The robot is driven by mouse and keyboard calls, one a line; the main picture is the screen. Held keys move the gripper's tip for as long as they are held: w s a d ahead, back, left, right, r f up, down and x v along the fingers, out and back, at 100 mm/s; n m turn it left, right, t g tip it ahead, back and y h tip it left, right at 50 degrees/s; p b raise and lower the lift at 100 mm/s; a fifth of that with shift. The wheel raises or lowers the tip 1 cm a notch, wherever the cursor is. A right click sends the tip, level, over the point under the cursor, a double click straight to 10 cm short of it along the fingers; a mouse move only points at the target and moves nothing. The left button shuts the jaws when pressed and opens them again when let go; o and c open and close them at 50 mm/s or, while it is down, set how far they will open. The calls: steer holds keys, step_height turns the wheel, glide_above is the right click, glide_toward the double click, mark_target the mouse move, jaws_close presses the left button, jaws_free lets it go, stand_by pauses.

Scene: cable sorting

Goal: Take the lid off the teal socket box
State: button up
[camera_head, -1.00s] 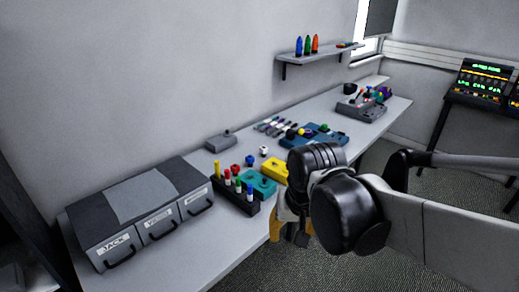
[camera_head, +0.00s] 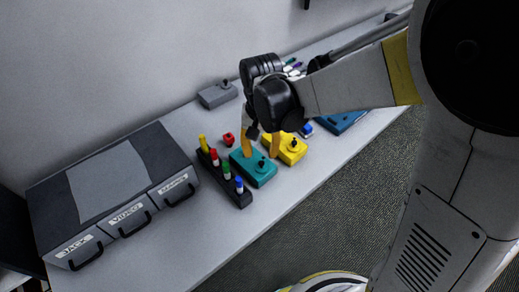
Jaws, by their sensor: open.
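The teal socket box (camera_head: 253,175) sits on the long white table (camera_head: 225,240), beside a black rack. Its teal top has a dark knob (camera_head: 261,164) on it. My gripper (camera_head: 261,156) is open, its two orange fingers pointing down over the teal box. The left finger is over the back left part of the box, and the right finger is near its right edge, beside the yellow box. The knob shows just below the gap between the fingers. I cannot tell whether the fingers touch the box.
The yellow box (camera_head: 292,150) with a dark knob is close at right. The black rack (camera_head: 238,197) with coloured plugs is close at left. A grey drawer unit (camera_head: 110,200) fills the table's left. A grey box (camera_head: 217,95) stands by the wall, and a blue box (camera_head: 343,121) lies farther right.

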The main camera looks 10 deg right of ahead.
mark_target(261, 162)
step_height(261, 162, down, 6)
steer(key=b, duration=0.2)
steer(key=shift+d+b, duration=0.15)
steer(key=shift+b, duration=0.15)
steer(key=shift+r, duration=0.15)
jaws_close()
